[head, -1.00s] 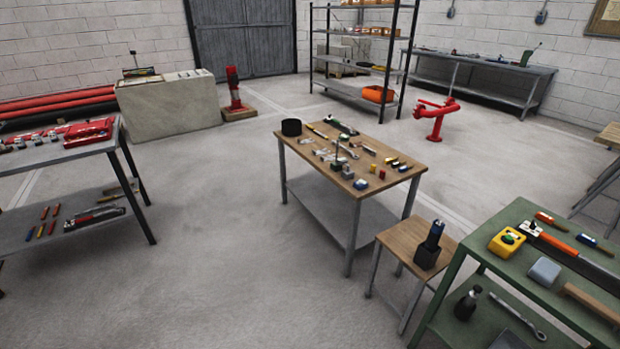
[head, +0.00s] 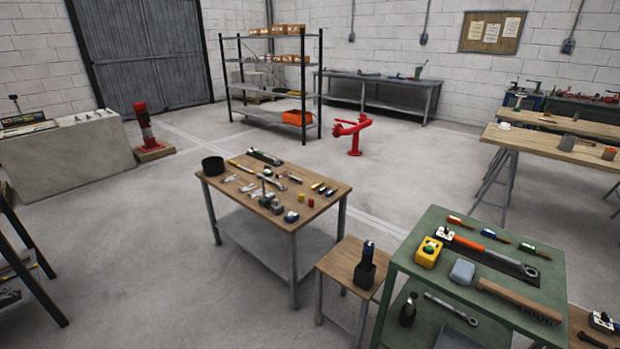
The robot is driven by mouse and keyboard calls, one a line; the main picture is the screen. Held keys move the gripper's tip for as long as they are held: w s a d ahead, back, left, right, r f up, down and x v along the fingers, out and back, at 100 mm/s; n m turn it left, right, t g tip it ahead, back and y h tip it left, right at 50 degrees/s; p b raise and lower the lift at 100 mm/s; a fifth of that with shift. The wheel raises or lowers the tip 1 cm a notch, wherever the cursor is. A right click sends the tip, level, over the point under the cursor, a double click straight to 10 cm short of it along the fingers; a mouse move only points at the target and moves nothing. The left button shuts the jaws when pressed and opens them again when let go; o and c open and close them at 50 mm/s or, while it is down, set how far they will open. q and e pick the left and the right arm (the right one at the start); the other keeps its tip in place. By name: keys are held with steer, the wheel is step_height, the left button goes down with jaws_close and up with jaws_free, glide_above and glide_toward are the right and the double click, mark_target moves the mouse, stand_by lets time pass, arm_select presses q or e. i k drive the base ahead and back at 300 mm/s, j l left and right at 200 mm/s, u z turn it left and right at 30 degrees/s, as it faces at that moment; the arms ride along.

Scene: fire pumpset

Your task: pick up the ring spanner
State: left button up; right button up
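A grey metal spanner (head: 450,308) with a ring-like end lies on the lower shelf of the green table at the lower right. It looks like a ring spanner, but its ends are small in this view. A long tool with an orange handle (head: 468,243) lies on the green table top (head: 408,258), with a round metal end at its right. A small spanner-like tool (head: 291,178) lies on the wooden worktable (head: 325,182); its type is too small to tell. Neither of my grippers is in view.
A small wooden stool (head: 340,262) with a dark holder (head: 366,272) stands between the worktable and the green table. A red hydrant-like fitting (head: 354,137) stands behind. Trestle tables (head: 560,150) are at the right. The floor at left centre (head: 130,260) is clear.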

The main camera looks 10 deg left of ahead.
mark_target(258, 176)
steer(key=i+j+z, duration=0.25)
steer(key=j, duration=0.35)
steer(key=i+j+z, duration=0.15)
steer(key=i+j, duration=0.15)
steer(key=i+j+z, duration=0.15)
steer(key=j, duration=0.25)
steer(key=i+j+z, duration=0.1)
steer(key=j, duration=0.3)
steer(key=i+j+z, duration=0.15)
steer(key=j, duration=0.2)
steer(key=j+z, duration=0.15)
steer(key=j, duration=0.25)
steer(key=i, duration=0.05)
